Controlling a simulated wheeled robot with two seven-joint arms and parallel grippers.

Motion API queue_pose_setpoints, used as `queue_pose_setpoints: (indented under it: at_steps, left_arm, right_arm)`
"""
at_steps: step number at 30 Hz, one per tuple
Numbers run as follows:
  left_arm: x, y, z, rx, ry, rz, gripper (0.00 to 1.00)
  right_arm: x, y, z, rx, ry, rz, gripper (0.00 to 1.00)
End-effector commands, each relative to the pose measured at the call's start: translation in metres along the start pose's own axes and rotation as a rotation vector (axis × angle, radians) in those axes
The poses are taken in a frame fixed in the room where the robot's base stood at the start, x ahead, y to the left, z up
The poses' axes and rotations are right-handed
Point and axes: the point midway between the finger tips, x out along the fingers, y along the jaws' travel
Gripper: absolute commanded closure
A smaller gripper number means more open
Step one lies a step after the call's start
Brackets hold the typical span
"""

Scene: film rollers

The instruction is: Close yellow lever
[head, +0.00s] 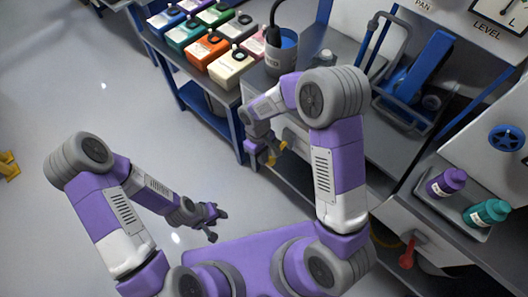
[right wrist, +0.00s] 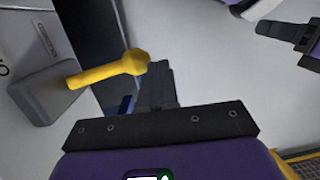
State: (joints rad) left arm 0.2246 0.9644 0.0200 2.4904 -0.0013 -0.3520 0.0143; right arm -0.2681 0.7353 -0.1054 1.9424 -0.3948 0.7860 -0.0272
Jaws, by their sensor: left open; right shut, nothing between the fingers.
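The yellow lever (right wrist: 105,71) sticks out from a grey mount (right wrist: 42,92) on a light panel in the right wrist view. Its round knob end lies just left of my right gripper (right wrist: 158,72), whose fingers are together and empty. I cannot tell whether they touch the knob. In the head view the lever (head: 280,153) shows small below my right forearm, on the front of the workbench, with my right gripper (head: 264,154) beside it and partly hidden. My left gripper (head: 212,224) is open and empty over the floor, away from the lever.
A table with several coloured cartons (head: 207,46) stands beyond my right arm. A grey and blue cup (head: 283,50) is near the bench corner. A red lever (head: 407,252) and purple (head: 445,182) and teal (head: 486,213) bottles are at the right. The floor at left is mostly clear.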

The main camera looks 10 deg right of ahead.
Motion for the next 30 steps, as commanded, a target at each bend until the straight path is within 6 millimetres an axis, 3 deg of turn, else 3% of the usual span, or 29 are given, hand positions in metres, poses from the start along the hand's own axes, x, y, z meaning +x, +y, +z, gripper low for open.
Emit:
queue_pose_setpoints:
  at_steps: [12,30]
  left_arm:
    - [0.008,-0.003,0.000,0.000,0.000,0.000,0.57]
    - [0.009,-0.004,0.000,0.000,0.000,0.000,0.57]
  right_arm:
    - [0.026,0.001,-0.005,0.000,0.000,0.001,1.00]
    - [0.029,0.001,-0.006,-0.001,0.001,0.000,1.00]
